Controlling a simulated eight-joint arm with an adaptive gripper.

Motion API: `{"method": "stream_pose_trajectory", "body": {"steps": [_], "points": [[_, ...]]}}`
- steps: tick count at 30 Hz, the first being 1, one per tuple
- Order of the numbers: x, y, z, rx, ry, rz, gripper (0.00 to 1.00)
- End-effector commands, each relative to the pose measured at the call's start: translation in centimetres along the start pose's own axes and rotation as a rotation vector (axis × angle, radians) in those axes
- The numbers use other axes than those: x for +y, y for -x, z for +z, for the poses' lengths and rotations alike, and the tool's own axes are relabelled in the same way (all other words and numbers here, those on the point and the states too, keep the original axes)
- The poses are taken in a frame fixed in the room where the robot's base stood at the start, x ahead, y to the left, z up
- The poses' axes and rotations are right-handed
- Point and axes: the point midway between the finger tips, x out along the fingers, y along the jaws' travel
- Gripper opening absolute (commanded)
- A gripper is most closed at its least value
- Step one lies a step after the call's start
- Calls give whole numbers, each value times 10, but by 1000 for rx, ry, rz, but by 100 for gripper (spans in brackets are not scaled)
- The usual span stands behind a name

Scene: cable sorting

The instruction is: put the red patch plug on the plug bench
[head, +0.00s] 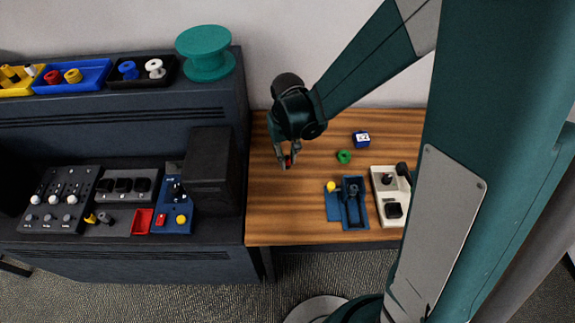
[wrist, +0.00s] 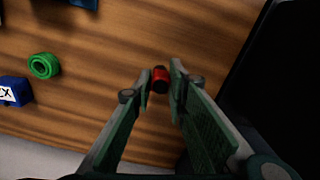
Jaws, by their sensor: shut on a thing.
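My gripper (head: 288,162) is over the left part of the wooden tabletop (head: 285,218). In the wrist view its fingertips (wrist: 161,78) are shut on the red patch plug (wrist: 161,87), a small red piece with dark parts. In the head view the plug (head: 289,161) shows as a small red spot between the fingers, which partly hide it. It appears to be held above the wood; the exact gap is hard to tell. No label shows which surface is the plug bench.
A green ring (head: 344,157), a blue cube (head: 361,139), a blue fixture (head: 354,203) and a cream switch box (head: 389,197) are on the wood to the right. A tall black box (head: 212,170) stands on the dark console at left. The front left wood is clear.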

Motion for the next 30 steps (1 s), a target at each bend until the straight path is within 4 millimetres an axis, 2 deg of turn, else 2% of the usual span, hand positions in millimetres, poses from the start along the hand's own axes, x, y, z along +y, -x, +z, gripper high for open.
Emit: {"method": "stream_pose_trajectory", "body": {"steps": [14, 25, 30], "points": [[0, -5, 0, 0, 0, 0, 4], [0, -35, 0, 0, 0, 0, 4], [0, -43, 0, 0, 0, 0, 4]]}}
